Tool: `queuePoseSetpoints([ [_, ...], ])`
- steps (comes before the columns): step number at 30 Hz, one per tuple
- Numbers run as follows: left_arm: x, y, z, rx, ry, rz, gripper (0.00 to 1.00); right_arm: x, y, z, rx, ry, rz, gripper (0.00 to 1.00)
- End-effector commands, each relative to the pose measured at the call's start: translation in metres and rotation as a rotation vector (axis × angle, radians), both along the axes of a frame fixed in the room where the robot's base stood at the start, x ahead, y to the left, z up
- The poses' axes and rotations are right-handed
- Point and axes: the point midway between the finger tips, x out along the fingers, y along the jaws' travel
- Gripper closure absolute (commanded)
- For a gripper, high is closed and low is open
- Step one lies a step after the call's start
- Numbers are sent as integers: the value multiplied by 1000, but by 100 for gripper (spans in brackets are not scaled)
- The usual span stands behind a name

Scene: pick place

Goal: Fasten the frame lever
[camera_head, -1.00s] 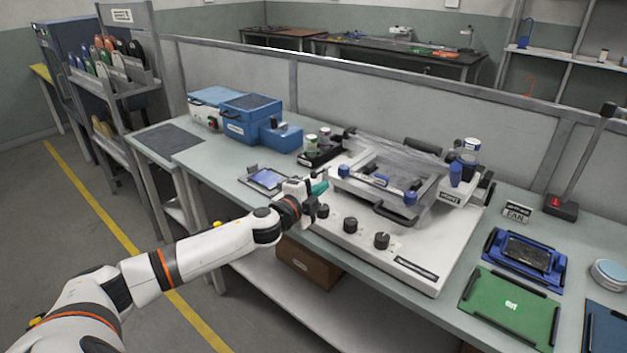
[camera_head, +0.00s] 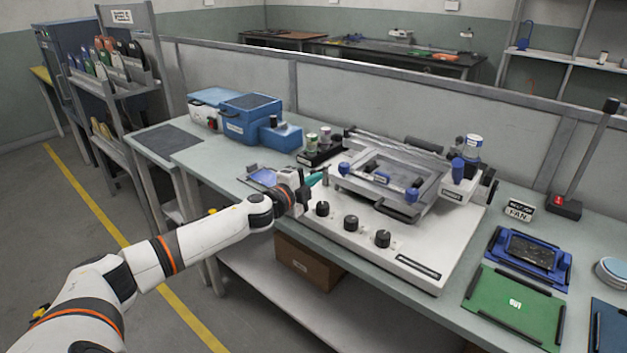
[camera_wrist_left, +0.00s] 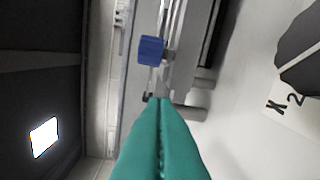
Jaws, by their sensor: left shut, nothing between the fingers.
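The frame (camera_head: 398,162) is a grey metal assembly lying on the white machine (camera_head: 370,228) on the bench. Blue knobs stand at its front corners: a left one (camera_head: 344,168) and a right one (camera_head: 411,195). Which part is the lever I cannot tell. My left gripper (camera_head: 318,180) is at the machine's left front, just left of the left blue knob, its teal fingertips shut and empty. In the left wrist view the closed teal fingers (camera_wrist_left: 160,140) point toward a metal rod with a blue knob (camera_wrist_left: 151,50), apart from the knob. My right gripper is not in view.
Several black dials (camera_head: 350,225) stand up from the machine's front. Blue boxes (camera_head: 250,118) sit at the back left. A low partition runs behind the bench.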

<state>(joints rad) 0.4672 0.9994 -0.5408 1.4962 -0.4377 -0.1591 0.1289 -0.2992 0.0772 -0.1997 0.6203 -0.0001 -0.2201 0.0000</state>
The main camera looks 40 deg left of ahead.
Motion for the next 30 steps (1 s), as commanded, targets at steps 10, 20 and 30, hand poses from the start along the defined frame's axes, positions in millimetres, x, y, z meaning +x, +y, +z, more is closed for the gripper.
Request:
queuePoseSetpoints([
  [10, -1, 4, 0, 0, 1, -94, 100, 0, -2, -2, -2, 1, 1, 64],
  [20, -2, 7, 0, 1, 0, -172, 100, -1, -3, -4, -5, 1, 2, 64],
  [30, -3, 10, 0, 1, -1, -245, 100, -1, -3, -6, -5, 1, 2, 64],
])
